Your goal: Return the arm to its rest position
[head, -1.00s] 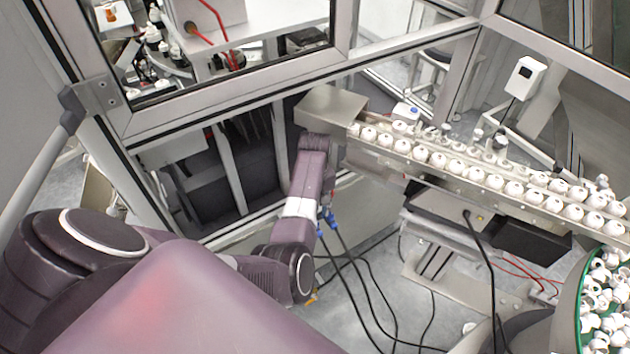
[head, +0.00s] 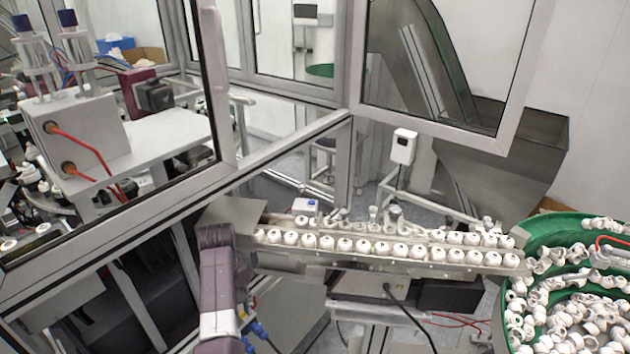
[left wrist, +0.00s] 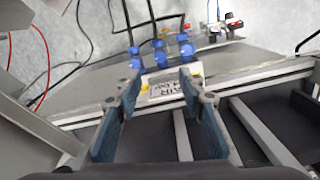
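My left arm (head: 218,288) rises from the bottom edge in the head view. Its upper end is just in front of the left end of the cap track. The left gripper's fingers cannot be made out in the head view. In the left wrist view my left gripper (left wrist: 161,84) is open, with two dark blue finger pads spread apart. Nothing is between the pads. Beyond the fingertips are a white AIR label (left wrist: 165,88) and blue air fittings (left wrist: 160,54). I cannot tell how far they are from the tips. My right gripper is in neither view.
The cap track (head: 390,265) carries rows of white caps to the right. It meets a green-rimmed bowl (head: 540,228) full of white parts. A metal box (head: 232,214) is at the track's left end. Grey frame posts (head: 357,75) stand behind. Black cables (left wrist: 85,45) lie on the floor.

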